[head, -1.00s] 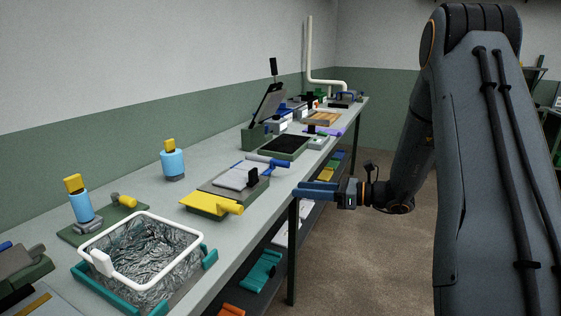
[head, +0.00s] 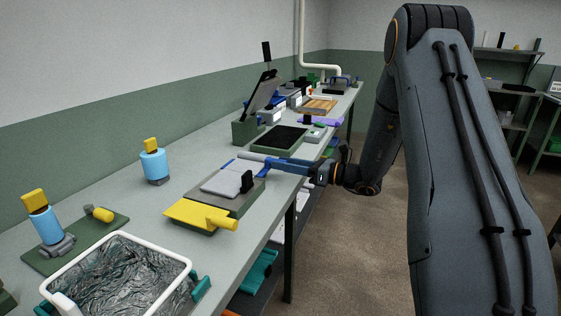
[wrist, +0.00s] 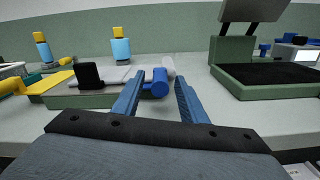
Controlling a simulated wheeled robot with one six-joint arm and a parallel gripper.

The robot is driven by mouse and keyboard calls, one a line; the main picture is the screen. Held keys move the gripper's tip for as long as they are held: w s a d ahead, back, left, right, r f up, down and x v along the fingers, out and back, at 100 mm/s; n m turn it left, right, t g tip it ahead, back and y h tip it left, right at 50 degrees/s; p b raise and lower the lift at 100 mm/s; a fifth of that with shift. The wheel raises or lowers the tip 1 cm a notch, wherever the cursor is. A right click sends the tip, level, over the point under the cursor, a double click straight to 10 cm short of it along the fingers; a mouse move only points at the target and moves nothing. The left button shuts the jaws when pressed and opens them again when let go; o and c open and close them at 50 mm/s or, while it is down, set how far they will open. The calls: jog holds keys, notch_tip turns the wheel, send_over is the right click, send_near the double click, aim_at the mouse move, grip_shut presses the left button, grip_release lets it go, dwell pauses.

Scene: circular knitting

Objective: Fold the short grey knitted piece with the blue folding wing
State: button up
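The folding board (head: 247,203) stands on the bench with a yellow wing (head: 190,213) on its near side and a black upright block (head: 247,182). The short light-grey knitted piece (head: 222,183) lies flat on it; the block partly hides it in the wrist view. My gripper (head: 270,164) is at the board's far right corner, level with the blue wing. In the wrist view my gripper (wrist: 163,82) is open, its two blue fingers apart. The round blue handle end (wrist: 158,84) of the wing appears between the fingertips; I cannot tell whether they touch it.
A dark-topped press (head: 278,139) with a raised lid stands just beyond the board. Two blue bottles with yellow tops (head: 154,165) and a white-rimmed basket (head: 118,285) stand on the left. Bare bench (head: 125,205) lies between them and the board.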

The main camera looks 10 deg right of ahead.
jog(key=shift+x, duration=0.9)
jog(key=shift+d, duration=0.1)
jog(key=shift+c, duration=0.5)
grip_shut()
jog(key=shift+d, duration=0.1)
